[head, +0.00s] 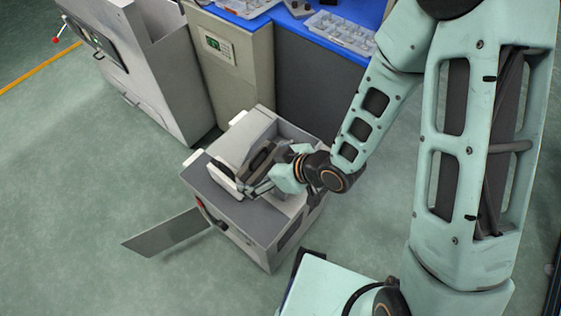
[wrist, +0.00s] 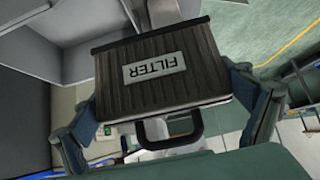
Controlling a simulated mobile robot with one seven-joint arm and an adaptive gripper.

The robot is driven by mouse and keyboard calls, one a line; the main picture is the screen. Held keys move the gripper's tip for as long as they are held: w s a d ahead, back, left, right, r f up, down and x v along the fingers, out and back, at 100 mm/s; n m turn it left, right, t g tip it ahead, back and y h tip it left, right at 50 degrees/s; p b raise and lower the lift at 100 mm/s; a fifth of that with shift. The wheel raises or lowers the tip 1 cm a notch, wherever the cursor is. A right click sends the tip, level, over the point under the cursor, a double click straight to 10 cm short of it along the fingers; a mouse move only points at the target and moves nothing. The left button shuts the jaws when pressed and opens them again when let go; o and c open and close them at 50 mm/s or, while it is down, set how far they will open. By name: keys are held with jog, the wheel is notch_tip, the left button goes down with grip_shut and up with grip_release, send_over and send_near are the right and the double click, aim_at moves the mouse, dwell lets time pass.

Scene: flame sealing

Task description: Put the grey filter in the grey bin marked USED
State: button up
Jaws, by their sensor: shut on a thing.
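The grey filter (wrist: 170,68) fills the middle of the wrist view. It is a dark ribbed block with a pale label reading FILTER and a black loop handle (wrist: 195,128) at its lower edge. My gripper (wrist: 160,98) has a finger on each side of it and is shut on it. In the head view, my gripper (head: 264,183) is at the open top of a pale grey floor unit (head: 272,238). I cannot make out a bin marked USED in either view.
A thin grey panel (head: 165,231) sticks out from the unit's left side, near the floor. A blue-topped bench (head: 292,22) with clear trays (head: 343,32) stands behind. A beige cabinet (head: 238,75) and a grey machine (head: 160,75) stand at the back left. Green floor at left is clear.

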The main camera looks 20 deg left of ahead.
jog(key=shift+w+d+f+b, duration=0.25)
jog(key=shift+w+f+b, duration=0.35)
jog(key=shift+b, duration=1.35)
jog(key=w+f, duration=0.2)
jog(key=w, duration=0.1)
jog(key=w+f+b, duration=0.1)
jog(key=w+f, duration=0.2)
jog(key=w, duration=0.1)
jog(key=w+f, duration=0.2)
jog(key=w, duration=0.1)
jog(key=shift+w+f+b, duration=0.2)
jog(key=shift+w+b, duration=0.05)
jog(key=shift+b, duration=0.15)
jog(key=shift+w+f+b, duration=0.25)
jog(key=shift+f+b, duration=0.15)
jog(key=shift+f, duration=0.6)
jog(key=shift+w+f+b, duration=0.2)
jog(key=shift+f+b, duration=0.15)
jog(key=shift+f, duration=0.65)
jog(key=shift+f, duration=0.2)
jog(key=o, duration=0.9)
jog(key=shift+o, duration=0.2)
jog(key=shift+r, duration=0.1)
